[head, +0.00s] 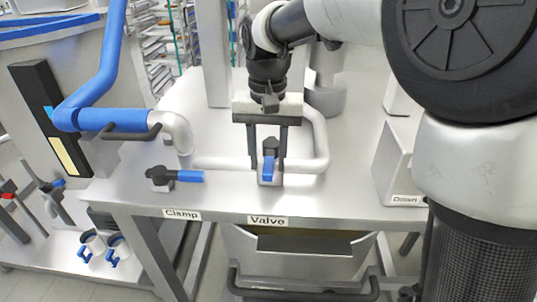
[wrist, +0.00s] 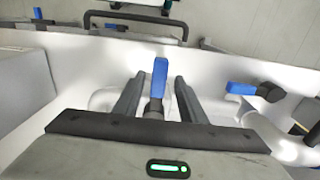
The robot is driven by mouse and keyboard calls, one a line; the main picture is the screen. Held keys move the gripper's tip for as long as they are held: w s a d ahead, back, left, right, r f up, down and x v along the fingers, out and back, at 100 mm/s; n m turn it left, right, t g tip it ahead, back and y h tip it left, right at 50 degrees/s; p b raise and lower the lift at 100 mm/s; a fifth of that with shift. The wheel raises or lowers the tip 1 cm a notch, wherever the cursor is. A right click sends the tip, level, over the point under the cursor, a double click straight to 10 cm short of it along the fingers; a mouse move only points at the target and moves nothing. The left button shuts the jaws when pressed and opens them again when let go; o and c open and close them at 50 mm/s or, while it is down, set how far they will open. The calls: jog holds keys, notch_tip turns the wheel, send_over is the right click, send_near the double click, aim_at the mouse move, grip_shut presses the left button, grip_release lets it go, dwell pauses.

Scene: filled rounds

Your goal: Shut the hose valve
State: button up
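The hose valve (head: 268,172) sits on the metal bench above the "Valve" label (head: 269,220), in line with a pale pipe. Its blue handle points to the bench's front edge, across the pipe's run. In the wrist view the blue handle (wrist: 159,78) stands upright in the picture. My gripper (head: 268,166) is above the valve, pointing down, with one finger on each side of the handle. In the wrist view my gripper (wrist: 158,82) is open, with gaps showing beside the handle. The valve's body is partly hidden by the fingers.
A clamp (head: 172,178) with a blue lever pointing right sits left of the valve, above the "Clamp" label (head: 182,214). A blue hose (head: 110,119) joins the pipe (head: 222,163) at left. A grey box (head: 396,165) stands at right. A bin (head: 300,250) is below the bench.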

jog(key=shift+r, duration=0.1)
notch_tip(320, 180, up, 17)
jog(key=p, duration=0.1)
jog(key=shift+r, duration=0.15)
jog(key=shift+d, duration=0.1)
dwell(0.5)
